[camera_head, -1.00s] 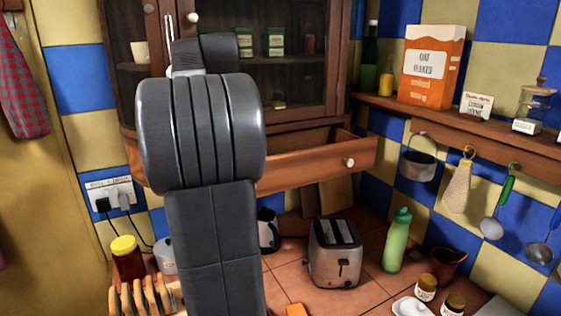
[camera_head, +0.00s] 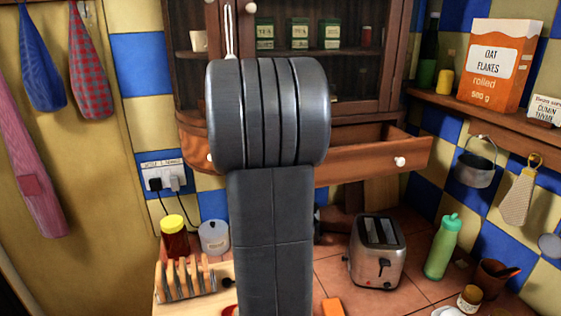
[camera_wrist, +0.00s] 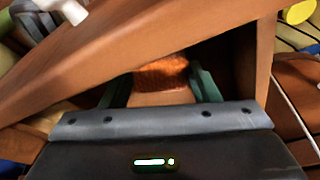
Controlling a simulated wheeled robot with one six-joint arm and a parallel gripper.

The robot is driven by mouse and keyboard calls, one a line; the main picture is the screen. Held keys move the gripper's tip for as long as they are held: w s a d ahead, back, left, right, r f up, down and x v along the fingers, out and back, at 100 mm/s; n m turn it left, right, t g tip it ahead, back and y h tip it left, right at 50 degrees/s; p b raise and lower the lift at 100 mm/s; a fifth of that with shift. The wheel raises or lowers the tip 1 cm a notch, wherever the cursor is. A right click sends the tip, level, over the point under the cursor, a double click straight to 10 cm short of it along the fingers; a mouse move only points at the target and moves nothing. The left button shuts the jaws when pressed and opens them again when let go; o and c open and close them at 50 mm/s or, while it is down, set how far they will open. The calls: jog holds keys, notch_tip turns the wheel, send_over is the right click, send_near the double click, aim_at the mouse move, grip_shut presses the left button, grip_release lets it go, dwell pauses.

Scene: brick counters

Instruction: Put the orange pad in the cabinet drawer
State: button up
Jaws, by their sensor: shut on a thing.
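The cabinet drawer (camera_head: 365,160) is pulled open under the glass-doored cabinet, with a white knob on its front. In the wrist view the wooden drawer front (camera_wrist: 150,40) slants across the upper part, with dark drawer space behind it. My gripper (camera_wrist: 162,82) is shut on the orange pad (camera_wrist: 165,72), which has a rough orange surface and sits between the teal fingers. The pad and fingertips show within the drawer opening, close to its front; I cannot tell whether the pad touches the bottom. In the head view my own arm hides the gripper and pad.
On the counter stand a toaster (camera_head: 378,252), a green bottle (camera_head: 442,247), a toast rack (camera_head: 185,280) and a yellow-lidded jar (camera_head: 175,238). A small orange object (camera_head: 333,306) lies at the near edge. A shelf at right holds an oat flakes box (camera_head: 502,65).

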jog(key=shift+f, duration=0.1)
jog(key=o, duration=0.9)
jog(key=b+v, duration=0.1)
jog(key=v, duration=1.1)
